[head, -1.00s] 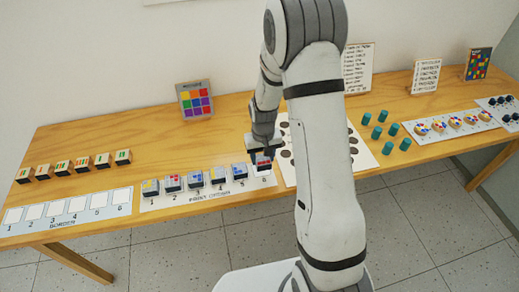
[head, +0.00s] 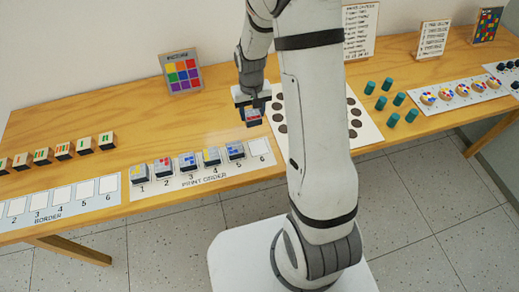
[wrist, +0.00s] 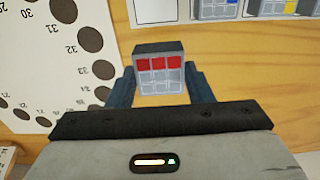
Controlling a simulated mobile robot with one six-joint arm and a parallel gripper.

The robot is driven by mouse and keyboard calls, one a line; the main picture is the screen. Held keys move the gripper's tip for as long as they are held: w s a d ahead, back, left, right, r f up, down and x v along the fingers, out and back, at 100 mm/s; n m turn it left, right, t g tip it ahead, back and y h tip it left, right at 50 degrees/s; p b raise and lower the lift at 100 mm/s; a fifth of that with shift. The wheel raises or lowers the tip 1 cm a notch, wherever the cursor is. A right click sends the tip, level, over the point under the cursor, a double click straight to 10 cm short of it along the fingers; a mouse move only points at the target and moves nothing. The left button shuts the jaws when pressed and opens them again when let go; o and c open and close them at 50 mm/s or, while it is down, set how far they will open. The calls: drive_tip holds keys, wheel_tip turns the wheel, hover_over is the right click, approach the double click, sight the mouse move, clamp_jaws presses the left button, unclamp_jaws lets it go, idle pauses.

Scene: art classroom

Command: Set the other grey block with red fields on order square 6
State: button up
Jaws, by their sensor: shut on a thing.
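My gripper (head: 252,103) is shut on a grey block with a row of red fields (head: 253,119), held above the table behind the order strip. In the wrist view, the held block (wrist: 159,70) shows three red fields along one edge and grey fields below, between the two fingers. Order square 6 (head: 261,147) is the empty white square at the right end of the paint order strip (head: 207,178). It also shows at the top of the wrist view (wrist: 157,10), apart from the block. Another block with red fields (head: 163,166) stands on square 2.
Blocks stand on order squares 1 to 5; the one on square 5 (head: 235,149) is beside the empty square. A dotted white sheet (head: 368,128) lies right of my gripper. Teal cylinders (head: 388,85) stand farther right. A picture card (head: 181,72) stands behind.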

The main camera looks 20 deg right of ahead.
drive_tip(key=s+r+b, duration=0.3)
drive_tip(key=s+b, duration=0.3)
drive_tip(key=b, duration=0.1)
drive_tip(key=f, duration=0.9)
drive_tip(key=shift+s+f, duration=0.2)
drive_tip(key=shift+f+b, duration=0.15)
drive_tip(key=shift+b, duration=0.25)
drive_tip(key=o, duration=1)
